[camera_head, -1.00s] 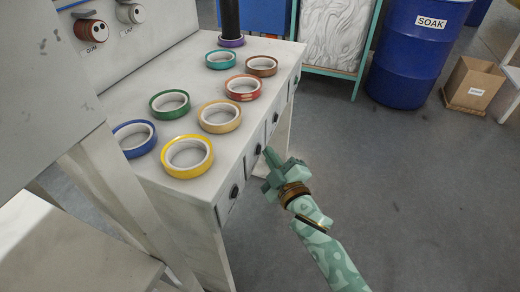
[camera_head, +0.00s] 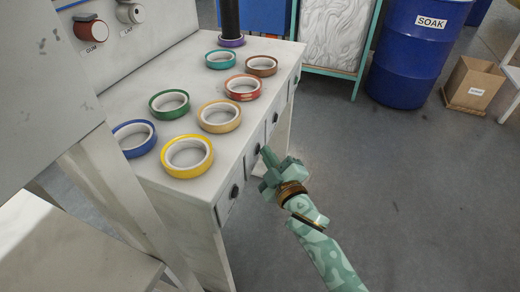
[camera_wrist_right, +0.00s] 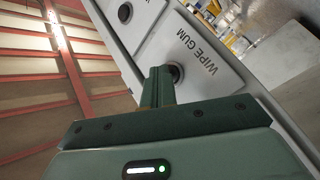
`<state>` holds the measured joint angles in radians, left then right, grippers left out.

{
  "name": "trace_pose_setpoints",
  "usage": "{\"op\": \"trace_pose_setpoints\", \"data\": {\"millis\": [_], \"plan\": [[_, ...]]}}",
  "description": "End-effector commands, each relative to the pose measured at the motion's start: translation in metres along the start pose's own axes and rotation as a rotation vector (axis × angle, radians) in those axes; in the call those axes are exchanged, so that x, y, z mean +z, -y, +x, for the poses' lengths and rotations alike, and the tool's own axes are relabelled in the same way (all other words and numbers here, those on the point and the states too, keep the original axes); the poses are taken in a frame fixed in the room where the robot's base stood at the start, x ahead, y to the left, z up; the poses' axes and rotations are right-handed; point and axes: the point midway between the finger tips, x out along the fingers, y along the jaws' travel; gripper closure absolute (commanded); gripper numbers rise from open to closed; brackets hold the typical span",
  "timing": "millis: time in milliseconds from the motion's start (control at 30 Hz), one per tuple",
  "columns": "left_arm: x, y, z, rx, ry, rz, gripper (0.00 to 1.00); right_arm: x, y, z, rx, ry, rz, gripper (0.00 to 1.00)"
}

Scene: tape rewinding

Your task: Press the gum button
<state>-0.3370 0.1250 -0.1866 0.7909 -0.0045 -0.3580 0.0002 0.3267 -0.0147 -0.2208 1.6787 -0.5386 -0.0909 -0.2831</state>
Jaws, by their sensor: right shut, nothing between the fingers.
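The gum button is a dark round knob (camera_wrist_right: 174,73) on a pale panel marked WIPE GUM in the right wrist view. In the head view, dark round knobs line the front of the white bench, and one of them (camera_head: 257,149) is beside my fingertips. My right gripper (camera_head: 266,152) is green, shut and empty, and points at the bench front. In the right wrist view its closed fingertips (camera_wrist_right: 160,72) overlap the left side of the gum button; I cannot tell whether they touch it. My left gripper is not in view.
Several coloured tape rolls, including a yellow one (camera_head: 187,157), lie on the white bench (camera_head: 140,90). A red roller labelled GUM (camera_head: 90,28) is on the back panel. A blue SOAK barrel (camera_head: 405,50) and a cardboard box (camera_head: 473,85) stand behind.

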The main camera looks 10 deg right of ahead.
Motion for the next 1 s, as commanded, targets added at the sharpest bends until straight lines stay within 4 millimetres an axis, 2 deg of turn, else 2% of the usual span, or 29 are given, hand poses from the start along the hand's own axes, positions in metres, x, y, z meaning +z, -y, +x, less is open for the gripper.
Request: {"op": "trace_pose_setpoints", "data": {"millis": [400,700,1000], "plan": [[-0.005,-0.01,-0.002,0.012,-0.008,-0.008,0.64,0.0,-0.002,-0.001,0.0,-0.002,0.0,1.0],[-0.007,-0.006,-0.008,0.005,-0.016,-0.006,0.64,0.006,-0.009,-0.011,0.0,-0.001,-0.001,1.0],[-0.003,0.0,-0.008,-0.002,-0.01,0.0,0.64,0.008,-0.008,-0.011,0.0,-0.001,0.0,1.0]]}}
